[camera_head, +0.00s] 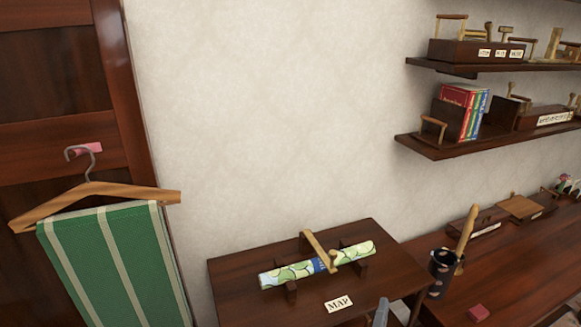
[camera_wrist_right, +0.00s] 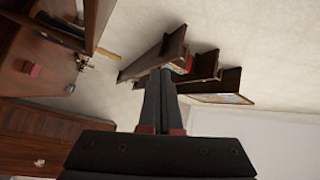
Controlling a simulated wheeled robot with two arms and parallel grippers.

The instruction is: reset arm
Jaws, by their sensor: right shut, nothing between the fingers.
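My right gripper shows at the bottom edge of the head view as a small grey tip (camera_head: 381,312), in front of the small dark wooden table (camera_head: 235,284). In the right wrist view its two black fingers (camera_wrist_right: 160,78) lie together, shut and empty, pointing toward shelves in the distance. Most of the right arm is out of the head view. My left gripper is in neither view.
A rolled map (camera_head: 290,273) lies on wooden supports on the small table, with a MAP label (camera_head: 338,304). A dark cup (camera_head: 441,270) stands on the desk at right. A green cloth (camera_head: 115,262) hangs from a hanger (camera_head: 95,190) at left. Wall shelves (camera_head: 470,150) are upper right.

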